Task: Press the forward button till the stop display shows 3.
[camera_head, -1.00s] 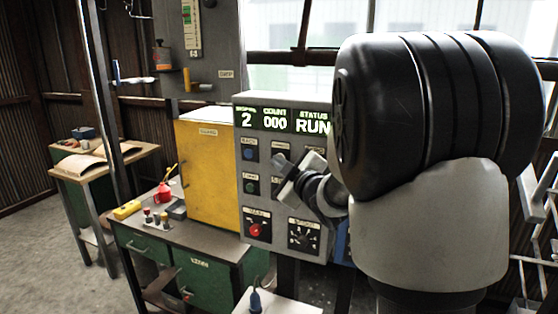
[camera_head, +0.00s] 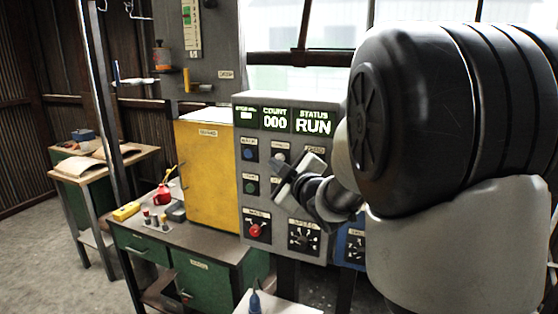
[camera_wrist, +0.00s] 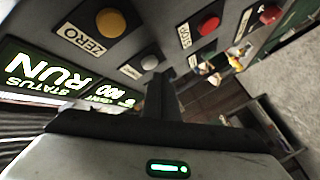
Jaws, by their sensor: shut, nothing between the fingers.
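A grey control panel (camera_head: 270,212) carries a display row reading COUNT 000 and STATUS RUN. The stop display (camera_head: 246,115) at its left end shows a small lit block that I cannot read as a number. Below are a blue button (camera_head: 249,154), a green button (camera_head: 250,186) and a white button (camera_head: 280,157). Their small labels are not readable, so I cannot tell which is forward. My gripper (camera_wrist: 163,78) is shut and empty, its tip close to the white button (camera_wrist: 150,62) in the wrist view; contact cannot be told. A yellow button (camera_wrist: 110,22) labelled ZERO is nearby.
My arm hides the panel's right side.

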